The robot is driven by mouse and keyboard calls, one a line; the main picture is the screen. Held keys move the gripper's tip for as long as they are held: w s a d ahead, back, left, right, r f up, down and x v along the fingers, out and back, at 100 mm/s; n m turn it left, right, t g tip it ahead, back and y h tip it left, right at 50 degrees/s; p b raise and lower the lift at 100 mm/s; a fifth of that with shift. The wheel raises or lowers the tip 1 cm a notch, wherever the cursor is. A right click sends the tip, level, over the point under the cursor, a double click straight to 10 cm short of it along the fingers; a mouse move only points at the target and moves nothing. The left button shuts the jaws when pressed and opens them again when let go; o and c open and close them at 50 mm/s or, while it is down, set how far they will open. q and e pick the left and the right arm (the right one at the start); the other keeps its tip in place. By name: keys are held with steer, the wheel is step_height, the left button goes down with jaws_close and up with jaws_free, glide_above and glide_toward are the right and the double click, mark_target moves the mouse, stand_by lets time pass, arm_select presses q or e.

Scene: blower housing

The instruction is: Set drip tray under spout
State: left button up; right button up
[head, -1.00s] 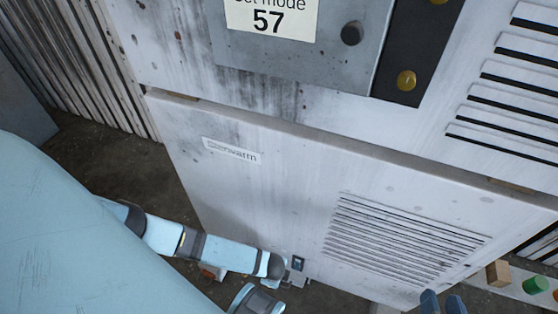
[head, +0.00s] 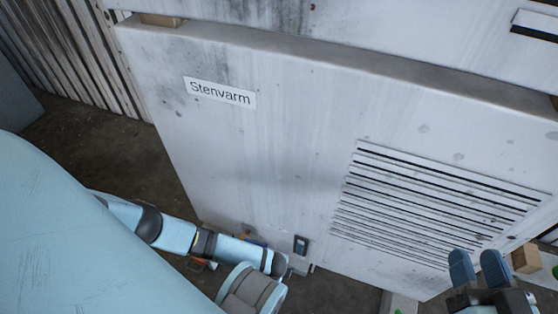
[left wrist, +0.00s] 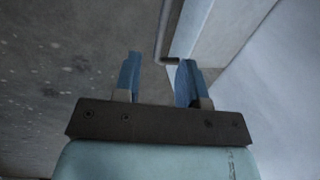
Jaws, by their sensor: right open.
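My right gripper (head: 480,266) is at the lower right of the head view. Its two blue fingers are apart with nothing between them, in front of the lower vent slats. My left gripper (left wrist: 158,82) shows in the left wrist view with its blue fingers apart and nothing clearly held. Beyond those fingers is a thin dark bent edge or rod (left wrist: 170,35) beside a pale beam; I cannot tell if it is the spout. In the head view my left arm reaches low along the housing, and its fingers cannot be made out. I cannot identify the drip tray.
The pale blower housing (head: 270,165) fills most of the head view, with a Stenvarm label (head: 220,92) and vent slats (head: 430,205). A wooden block (head: 527,259) lies at the right edge. Dark floor (head: 110,155) shows at left, beside a corrugated wall (head: 85,60).

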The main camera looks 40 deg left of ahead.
arm_select(q)
steer(key=f+b, duration=0.1)
steer(key=f, duration=0.1)
steer(key=w+f+b, duration=0.1)
steer(key=f, duration=0.1)
steer(key=shift+a+f, duration=0.1)
steer(key=shift+f, duration=0.25)
arm_select(e)
steer(key=shift+w+d+r+n+t+y, duration=0.15)
steer(key=shift+w+d+n+t, duration=0.15)
steer(key=shift+n, duration=0.25)
steer(key=shift+w+d+r+n+t+y, duration=0.15)
steer(key=shift+w+n+t, duration=0.2)
steer(key=shift+n, duration=0.2)
arm_select(q)
jaws_close()
